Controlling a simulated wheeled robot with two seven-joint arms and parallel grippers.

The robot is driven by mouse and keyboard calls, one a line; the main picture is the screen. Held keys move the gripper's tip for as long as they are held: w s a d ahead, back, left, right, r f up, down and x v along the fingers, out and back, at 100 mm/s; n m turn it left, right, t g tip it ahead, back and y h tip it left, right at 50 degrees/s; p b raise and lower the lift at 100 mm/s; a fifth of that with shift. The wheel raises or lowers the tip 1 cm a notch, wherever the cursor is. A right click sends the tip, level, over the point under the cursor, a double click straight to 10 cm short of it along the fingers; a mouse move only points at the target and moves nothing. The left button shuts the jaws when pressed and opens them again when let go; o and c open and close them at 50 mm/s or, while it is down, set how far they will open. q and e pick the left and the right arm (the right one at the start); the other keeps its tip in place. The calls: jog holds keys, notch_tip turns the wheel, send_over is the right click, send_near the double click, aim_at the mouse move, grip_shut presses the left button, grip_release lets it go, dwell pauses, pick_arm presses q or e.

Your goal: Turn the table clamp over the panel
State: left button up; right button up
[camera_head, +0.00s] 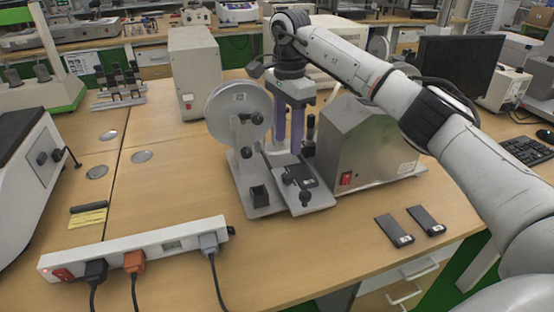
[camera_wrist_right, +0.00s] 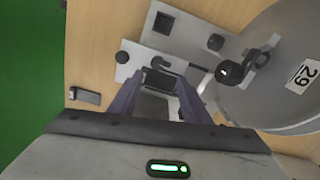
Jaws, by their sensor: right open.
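The testing machine (camera_head: 258,200) stands mid-table with a round grey wheel (camera_head: 238,110) and a small plate at its front. A dark flat panel (camera_head: 302,176) lies on that plate; it also shows in the wrist view (camera_wrist_right: 158,82). The table clamp appears to be the small black-knobbed part (camera_head: 304,198) at the plate's front; in the wrist view a black lever (camera_wrist_right: 162,63) lies by the panel. My right gripper (camera_head: 289,146) points down, open and empty, above and behind the panel, its purple fingers apart. Its fingers also show in the wrist view (camera_wrist_right: 160,90). My left gripper is not in view.
A metal box (camera_head: 365,155) with a red switch stands close right of the machine. Two loose dark panels (camera_head: 394,230) (camera_head: 426,220) lie at the front right. A power strip (camera_head: 150,248) with cables lies at the front left. A white cabinet (camera_head: 195,75) stands behind.

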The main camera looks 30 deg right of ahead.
send_over(288, 175)
notch_tip(288, 175, down, 4)
jog(key=shift+f, duration=0.25)
notch_tip(288, 175, down, 4)
jog(key=shift+f, duration=0.5)
jog(key=shift+w+f, duration=0.1)
jog(key=c, duration=1)
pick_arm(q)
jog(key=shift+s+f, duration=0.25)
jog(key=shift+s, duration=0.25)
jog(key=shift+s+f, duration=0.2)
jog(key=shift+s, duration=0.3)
pick_arm(e)
jog(key=shift+c, duration=0.2)
